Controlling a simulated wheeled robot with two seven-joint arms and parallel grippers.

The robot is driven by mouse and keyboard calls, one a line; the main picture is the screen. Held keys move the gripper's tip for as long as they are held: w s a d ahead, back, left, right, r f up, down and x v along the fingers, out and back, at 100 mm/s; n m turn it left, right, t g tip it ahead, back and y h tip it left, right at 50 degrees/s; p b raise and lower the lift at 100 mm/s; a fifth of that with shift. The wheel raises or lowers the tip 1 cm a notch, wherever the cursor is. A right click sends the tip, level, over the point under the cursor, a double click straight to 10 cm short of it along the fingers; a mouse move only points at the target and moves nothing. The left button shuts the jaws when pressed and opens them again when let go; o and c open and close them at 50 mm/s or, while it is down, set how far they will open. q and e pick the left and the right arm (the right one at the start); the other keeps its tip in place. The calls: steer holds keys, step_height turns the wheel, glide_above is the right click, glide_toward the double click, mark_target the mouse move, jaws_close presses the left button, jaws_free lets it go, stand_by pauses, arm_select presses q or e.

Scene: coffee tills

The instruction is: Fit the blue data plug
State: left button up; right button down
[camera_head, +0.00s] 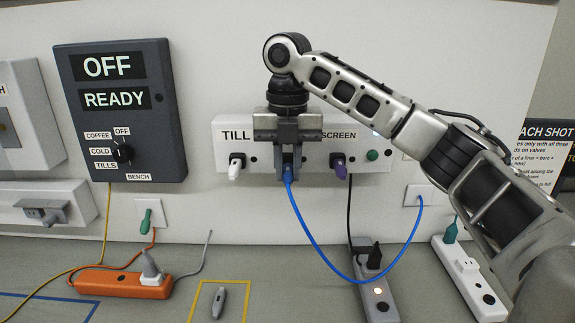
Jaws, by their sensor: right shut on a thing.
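The blue data plug (288,173) is at the white till panel (375,136), between the labels TILL and SCREEN. My right gripper (287,160) is shut on it and covers the panel's middle. Only the plug's lower end shows, so I cannot tell whether it sits in a socket. Its blue cable (332,260) hangs in a loop and rises to a wall plate (413,195) on the right. My left gripper is not in view.
A dark switch box (165,110) reading OFF and READY hangs at the left. On the counter are an orange power strip (115,284), a grey strip (378,297), a white strip (475,285) and a grey handheld thing (219,302) inside a yellow outline.

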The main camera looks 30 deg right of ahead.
steer(key=shift+w+d, duration=0.1)
steer(key=shift+w, duration=0.05)
steer(key=shift+w+d, duration=0.5)
steer(key=shift+w, duration=0.3)
stand_by(0.3)
steer(key=c, duration=1.3)
jaws_free()
steer(key=shift+r, duration=0.1)
step_height(320, 180, up, 16)
steer(key=shift+f, duration=0.1)
